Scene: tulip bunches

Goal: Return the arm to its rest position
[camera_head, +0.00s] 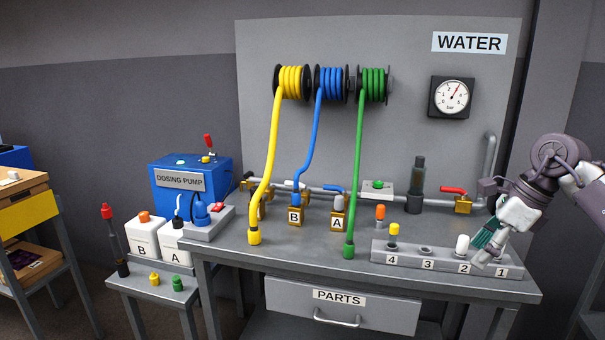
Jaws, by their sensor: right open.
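My right arm (560,158) comes in from the right edge. Its gripper (484,252) points down and left over the right end of the grey numbered block (385,254), close to slots 1 and 2. The gripper is open, and a ribbed teal part shows at its fingers. I see nothing clearly held. A white-topped fitting (462,244) stands in slot 2, just left of the fingers; I cannot tell whether they touch it. A yellow-topped fitting (393,232) stands in slot 4. Slot 3 looks empty, and slot 1 is partly hidden by the gripper. My left gripper is out of view.
The grey bench (300,258) carries hanging yellow (268,165), blue (310,140) and green (357,165) hoses. A red-handled valve (462,203) and pipe lie behind the gripper. A blue dosing pump (178,190) stands left. The bench's front right strip is clear.

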